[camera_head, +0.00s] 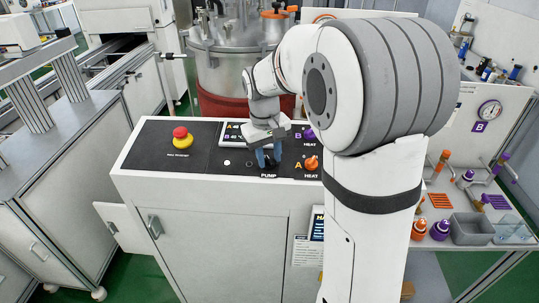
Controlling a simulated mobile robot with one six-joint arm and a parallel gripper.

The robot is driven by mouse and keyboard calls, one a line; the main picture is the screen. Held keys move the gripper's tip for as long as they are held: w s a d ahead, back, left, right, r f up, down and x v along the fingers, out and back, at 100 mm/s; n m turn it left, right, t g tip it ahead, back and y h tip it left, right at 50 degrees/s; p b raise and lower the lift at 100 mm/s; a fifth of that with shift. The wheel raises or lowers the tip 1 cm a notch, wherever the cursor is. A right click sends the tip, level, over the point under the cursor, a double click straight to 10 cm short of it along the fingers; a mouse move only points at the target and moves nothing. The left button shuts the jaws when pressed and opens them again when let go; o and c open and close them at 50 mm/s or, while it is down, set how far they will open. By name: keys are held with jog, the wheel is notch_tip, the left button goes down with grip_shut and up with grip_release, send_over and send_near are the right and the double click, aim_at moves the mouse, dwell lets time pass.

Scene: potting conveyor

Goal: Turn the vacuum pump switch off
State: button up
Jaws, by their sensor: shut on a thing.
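The pump switch (268,164) is a small dark knob on the black top panel of the white control cabinet, just above the "PUMP" label. My gripper (268,157) reaches down onto it from above, with its blue-grey fingers shut on the knob. The fingers hide most of the switch, so I cannot tell its turned position. My white and grey arm covers the right part of the panel.
A red emergency stop button (181,138) sits on the panel's left. An orange heat knob (311,163) and a purple heat knob (309,134) are close on the right. A steel vessel (222,65) stands behind. Orange and purple bottles (440,229) stand at right.

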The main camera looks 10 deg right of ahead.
aim_at(267, 165)
jog(key=o, duration=1)
jog(key=shift+c, duration=0.2)
notch_tip(267, 165, up, 8)
jog(key=shift+a+b, duration=0.35)
jog(key=shift+b, duration=0.05)
jog(key=shift+f, duration=0.1)
jog(key=s+f+m+t, duration=0.1)
jog(key=s+f, duration=0.2)
jog(key=s, duration=0.8)
jog(key=s+f+m+t+y, duration=0.1)
jog(key=s+f+t, duration=0.1)
jog(key=s, duration=0.8)
jog(key=shift+s+d+f, duration=0.4)
jog(key=shift+d+f, duration=0.05)
jog(key=shift+f, duration=0.15)
